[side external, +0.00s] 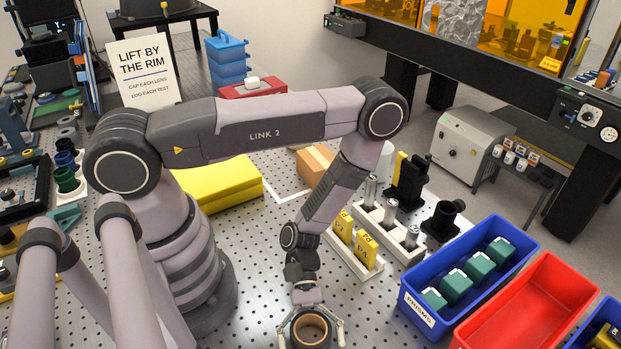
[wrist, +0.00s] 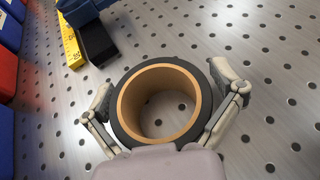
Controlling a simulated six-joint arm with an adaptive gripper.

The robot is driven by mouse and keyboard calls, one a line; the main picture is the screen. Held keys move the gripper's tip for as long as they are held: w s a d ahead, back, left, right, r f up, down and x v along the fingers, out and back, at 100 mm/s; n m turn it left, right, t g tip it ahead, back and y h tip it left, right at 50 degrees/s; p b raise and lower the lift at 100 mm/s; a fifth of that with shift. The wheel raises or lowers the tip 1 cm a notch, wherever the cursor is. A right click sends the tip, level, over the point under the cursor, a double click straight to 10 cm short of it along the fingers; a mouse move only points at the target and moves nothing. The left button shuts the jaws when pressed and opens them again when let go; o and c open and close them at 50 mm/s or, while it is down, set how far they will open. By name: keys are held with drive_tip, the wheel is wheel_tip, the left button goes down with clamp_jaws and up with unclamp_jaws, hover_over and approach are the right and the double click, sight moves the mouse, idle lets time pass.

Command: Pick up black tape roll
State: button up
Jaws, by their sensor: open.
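The black tape roll (side external: 310,317) has a tan cardboard core and lies flat on the perforated metal table. It fills the middle of the wrist view, where its black outer band (wrist: 122,135) shows around the tan core. My gripper (side external: 311,335) points down at the roll in the side external view. In the wrist view my gripper (wrist: 168,100) is open, with one finger on each side of the roll. I cannot tell whether either finger touches it. The roll's near edge is partly hidden by my gripper's body.
A blue bin (side external: 414,285) with green blocks stands to the right of the roll, beside a red bin (side external: 535,305). A white rack (side external: 349,262) with yellow pieces lies behind. In the wrist view, a yellow piece (wrist: 71,45) and a black block (wrist: 97,43) lie upper left. Table right of the roll is bare there.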

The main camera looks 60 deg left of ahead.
drive_tip(key=c, duration=1)
drive_tip(key=shift+c, duration=0.2)
